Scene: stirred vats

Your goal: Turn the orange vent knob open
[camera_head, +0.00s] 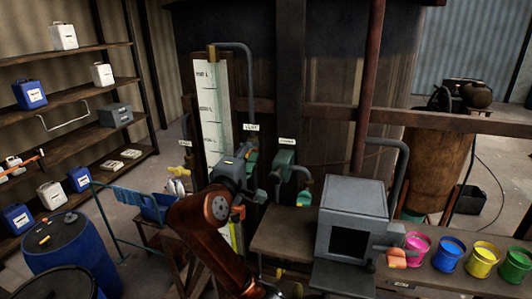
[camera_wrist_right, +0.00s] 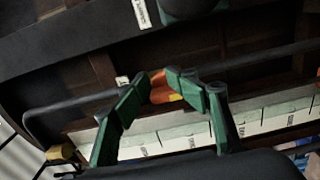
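My right arm reaches up from the bottom middle of the head view. Its gripper (camera_head: 248,158) is just below the VENT label (camera_head: 250,127), in front of the vat. In the right wrist view the orange vent knob (camera_wrist_right: 158,88), with a yellow patch, sits between the green fingertips of my right gripper (camera_wrist_right: 160,83). The fingers are angled inward and the knob fills the narrow gap between them. The right finger hides part of the knob. In the head view the gripper covers the knob. My left gripper is not in view.
A level scale (camera_head: 212,105) stands beside the gripper, with a grey pipe (camera_head: 250,75) arching above. A grey box (camera_head: 352,215) and several paint buckets (camera_head: 448,255) stand further right. Shelves and a blue barrel (camera_head: 70,255) are at left.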

